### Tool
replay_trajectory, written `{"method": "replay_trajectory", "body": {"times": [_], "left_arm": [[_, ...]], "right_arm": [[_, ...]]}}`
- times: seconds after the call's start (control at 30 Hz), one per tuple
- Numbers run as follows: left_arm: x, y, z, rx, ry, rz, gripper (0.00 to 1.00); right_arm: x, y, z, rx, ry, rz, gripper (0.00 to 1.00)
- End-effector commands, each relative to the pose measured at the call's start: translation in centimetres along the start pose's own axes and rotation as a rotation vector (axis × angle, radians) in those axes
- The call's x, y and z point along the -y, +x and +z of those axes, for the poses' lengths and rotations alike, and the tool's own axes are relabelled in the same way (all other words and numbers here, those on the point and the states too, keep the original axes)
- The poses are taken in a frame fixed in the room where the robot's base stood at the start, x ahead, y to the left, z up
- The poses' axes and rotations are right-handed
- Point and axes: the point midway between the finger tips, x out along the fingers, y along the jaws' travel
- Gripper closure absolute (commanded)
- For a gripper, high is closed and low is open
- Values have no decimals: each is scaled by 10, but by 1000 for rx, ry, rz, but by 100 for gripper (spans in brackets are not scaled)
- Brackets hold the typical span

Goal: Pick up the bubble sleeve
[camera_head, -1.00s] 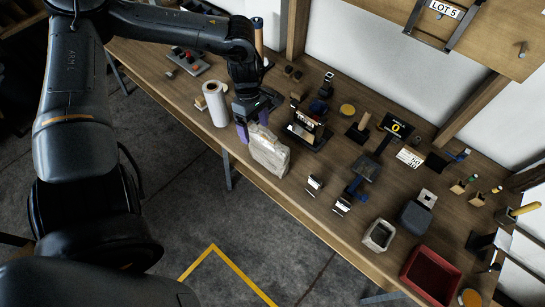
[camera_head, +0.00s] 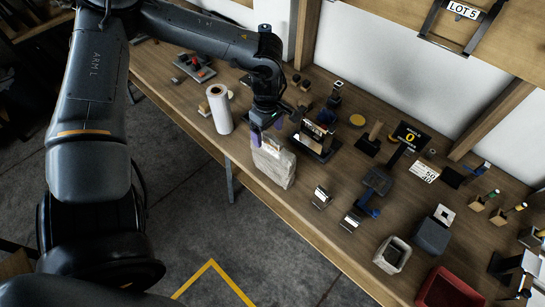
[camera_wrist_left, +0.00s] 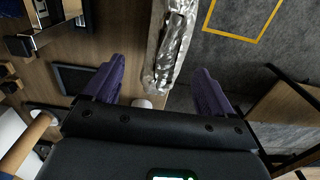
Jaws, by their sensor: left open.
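The bubble sleeve (camera_head: 273,163), a crinkled, greyish translucent packet, stands at the bench's front edge in the head view. It also shows in the left wrist view (camera_wrist_left: 170,55), seen edge-on as a narrow shiny strip. My left gripper (camera_head: 267,130) is at the top of the sleeve, its purple fingers spread open. In the left wrist view the fingers (camera_wrist_left: 158,78) are wide apart, with the sleeve's strip lying between their lines, ahead of the tips; nothing is gripped. My right gripper is not in view.
A white paper roll (camera_head: 220,109) stands left of the sleeve. A dark stand (camera_head: 315,137) is close behind it to the right. Small clips (camera_head: 321,197), a grey pot (camera_head: 392,254) and a red bin (camera_head: 450,290) lie further right. Floor is open before the bench.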

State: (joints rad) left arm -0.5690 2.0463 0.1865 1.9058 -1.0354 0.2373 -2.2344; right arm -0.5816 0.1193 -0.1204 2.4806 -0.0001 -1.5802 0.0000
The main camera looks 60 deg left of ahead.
Motion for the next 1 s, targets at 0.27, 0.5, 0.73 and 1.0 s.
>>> {"method": "replay_trajectory", "body": {"times": [0.27,0.5,0.73,1.0], "left_arm": [[5,34,1,-1,-2,-4,15],[4,49,1,0,-1,-1,15],[4,49,1,0,-1,0,15],[4,49,1,0,-1,-1,55]], "right_arm": [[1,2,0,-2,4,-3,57],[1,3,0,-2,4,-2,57],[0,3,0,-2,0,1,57],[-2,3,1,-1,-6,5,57]]}}
